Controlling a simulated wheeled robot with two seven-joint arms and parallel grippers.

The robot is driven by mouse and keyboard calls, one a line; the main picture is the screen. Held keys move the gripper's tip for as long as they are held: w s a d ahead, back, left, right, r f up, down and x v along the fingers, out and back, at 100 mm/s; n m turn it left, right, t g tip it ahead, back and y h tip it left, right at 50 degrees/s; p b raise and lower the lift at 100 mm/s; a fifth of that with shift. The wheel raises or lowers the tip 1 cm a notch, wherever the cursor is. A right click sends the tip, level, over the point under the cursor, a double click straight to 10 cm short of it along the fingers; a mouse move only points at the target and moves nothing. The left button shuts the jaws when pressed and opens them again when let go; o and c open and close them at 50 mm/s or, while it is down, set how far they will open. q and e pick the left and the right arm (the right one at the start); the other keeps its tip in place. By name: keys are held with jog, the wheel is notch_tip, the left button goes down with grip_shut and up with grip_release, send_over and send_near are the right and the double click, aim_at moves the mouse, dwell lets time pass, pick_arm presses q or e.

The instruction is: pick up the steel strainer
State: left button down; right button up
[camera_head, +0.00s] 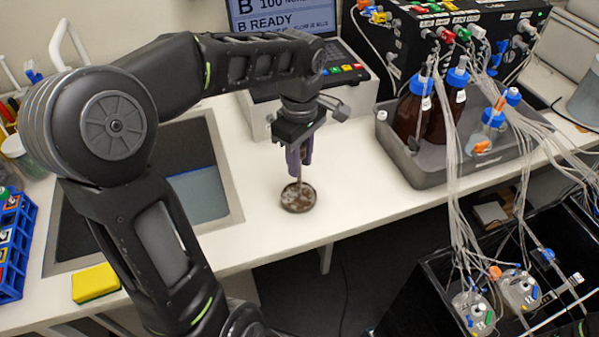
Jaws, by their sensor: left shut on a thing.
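The steel strainer (298,198) is a small round, brownish-grey metal disc over the white bench, in front of the machine with the screen. My left gripper (298,168) points down right above it, its purple-grey fingers shut on the strainer's upright stem. I cannot tell whether the strainer touches the bench or hangs just above it. My left arm comes in from the left and covers part of the sink. My right gripper is not in view.
A sink (205,190) and a yellow sponge (95,283) are at the left, with a blue tube rack (12,245). A grey tray (432,174) with brown bottles stands right. Tubes run to a black box (425,290) at front right. The bench around the strainer is clear.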

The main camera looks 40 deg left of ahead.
pick_arm(q)
notch_tip(320, 180, up, 5)
jog(key=shift+f+b, duration=0.15)
jog(key=shift+b, duration=0.2)
notch_tip(320, 180, up, 5)
jog(key=p, duration=0.3)
jog(key=shift+r, duration=0.2)
jog(key=shift+f, duration=0.1)
